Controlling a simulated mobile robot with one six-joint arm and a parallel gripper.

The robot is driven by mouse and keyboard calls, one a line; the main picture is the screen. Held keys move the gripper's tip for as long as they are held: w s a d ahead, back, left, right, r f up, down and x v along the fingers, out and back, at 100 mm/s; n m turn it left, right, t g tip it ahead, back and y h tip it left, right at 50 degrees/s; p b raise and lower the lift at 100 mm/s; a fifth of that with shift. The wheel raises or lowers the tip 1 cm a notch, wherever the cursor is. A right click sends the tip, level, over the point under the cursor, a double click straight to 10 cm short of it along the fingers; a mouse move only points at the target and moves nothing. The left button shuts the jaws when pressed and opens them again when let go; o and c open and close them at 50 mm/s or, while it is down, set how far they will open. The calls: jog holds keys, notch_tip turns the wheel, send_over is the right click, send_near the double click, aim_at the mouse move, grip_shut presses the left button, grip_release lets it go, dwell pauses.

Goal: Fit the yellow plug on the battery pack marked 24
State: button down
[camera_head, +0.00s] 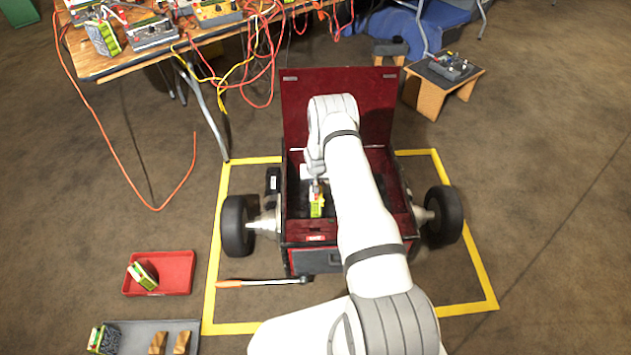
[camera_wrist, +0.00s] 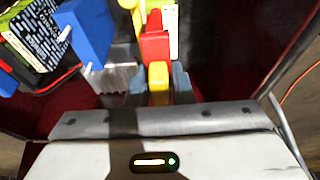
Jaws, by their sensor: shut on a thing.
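My gripper (camera_head: 316,182) is low inside the open dark red box body of a wheeled cart. In the wrist view its fingers (camera_wrist: 158,85) are shut on a yellow plug (camera_wrist: 158,76). A red block (camera_wrist: 155,38) sits right beyond the plug; I cannot tell whether they touch. A green, yellow and white battery pack (camera_head: 316,206) is just in front of my gripper in the box. Another pack (camera_wrist: 35,35) with a black-and-white patterned face and a blue block shows at the wrist view's upper left. No number 24 is readable.
The cart's raised lid (camera_head: 293,95) stands behind my arm, with red walls close around the gripper. A red tray (camera_head: 182,285) with a pack and a grey tray (camera_head: 135,325) lie at left. An orange-handled bar (camera_head: 265,283) lies before the cart. Cables hang from the table (camera_head: 120,65).

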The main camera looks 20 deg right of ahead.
jog(key=shift+f+b, duration=1.55)
jog(key=shift+b, duration=0.2)
dwell(0.5)
jog(key=c, duration=1.2)
grip_release()
jog(key=p+v, duration=0.1)
jog(key=v, duration=0.6)
jog(key=shift+s+r+p, duration=0.15)
jog(key=shift+r+p, duration=0.25)
